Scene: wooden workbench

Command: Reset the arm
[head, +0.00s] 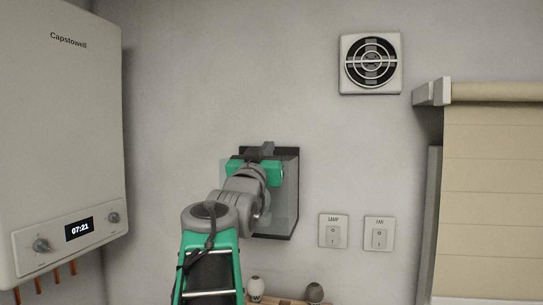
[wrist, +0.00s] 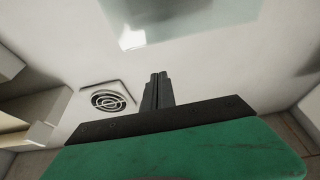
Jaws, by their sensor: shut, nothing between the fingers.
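My gripper (head: 263,150) is raised in front of the wall, with its green housing and dark fingers overlapping a grey, see-through wall box (head: 287,205) with a dark frame. I cannot tell whether it touches the box. In the wrist view, the two dark fingers of my gripper (wrist: 158,78) are together and empty. My arm hides much of the box's left and middle part.
A lamp switch (head: 333,232) and a fan switch (head: 379,234) are right of the box. A vent fan (head: 370,63) is above them. A white boiler (head: 62,130) hangs at left, a blind (head: 495,190) at right. Two small shakers (head: 256,287) stand below.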

